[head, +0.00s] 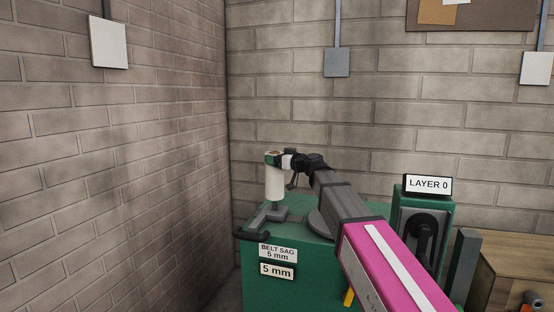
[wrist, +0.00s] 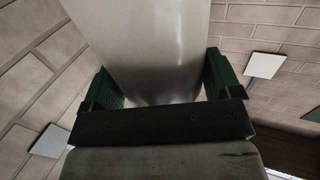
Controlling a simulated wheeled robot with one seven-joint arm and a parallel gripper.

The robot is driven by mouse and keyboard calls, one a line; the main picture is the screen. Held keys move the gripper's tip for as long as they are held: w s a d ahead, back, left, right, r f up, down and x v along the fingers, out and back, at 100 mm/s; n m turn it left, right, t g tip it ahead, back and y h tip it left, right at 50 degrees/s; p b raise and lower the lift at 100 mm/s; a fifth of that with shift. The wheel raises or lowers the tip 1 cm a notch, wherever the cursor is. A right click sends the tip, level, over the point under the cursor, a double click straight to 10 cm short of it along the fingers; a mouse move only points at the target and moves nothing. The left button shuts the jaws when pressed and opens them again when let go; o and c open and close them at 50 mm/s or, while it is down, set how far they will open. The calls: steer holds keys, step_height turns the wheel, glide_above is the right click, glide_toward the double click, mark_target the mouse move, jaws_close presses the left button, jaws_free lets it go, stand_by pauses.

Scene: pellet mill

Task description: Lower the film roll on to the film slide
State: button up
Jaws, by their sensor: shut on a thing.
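The film roll (head: 275,185) is a white upright cylinder at the centre of the head view. My gripper (head: 273,157) is shut on its upper end, with green fingers on either side. In the wrist view the roll (wrist: 145,40) fills the space between the fingers, and its far end is out of frame. What I take for the film slide (head: 270,214) is a grey piece on top of the green machine, directly below the roll. A short dark stub shows between them. I cannot tell whether the roll touches it.
The green machine (head: 315,270) carries "BELT SAG 5 mm" and "5 mm" signs (head: 277,271) and a black handle (head: 250,235) at its left. A green unit (head: 405,212) with a "LAYER 0" sign stands right. Brick walls meet behind and left.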

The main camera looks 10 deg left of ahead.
mark_target(282, 171)
steer(key=shift+f, duration=0.1)
steer(key=shift+f, duration=1.2)
steer(key=shift+f, duration=1.15)
steer(key=o, duration=1.3)
steer(key=shift+s+d, duration=0.1)
steer(key=shift+d, duration=0.05)
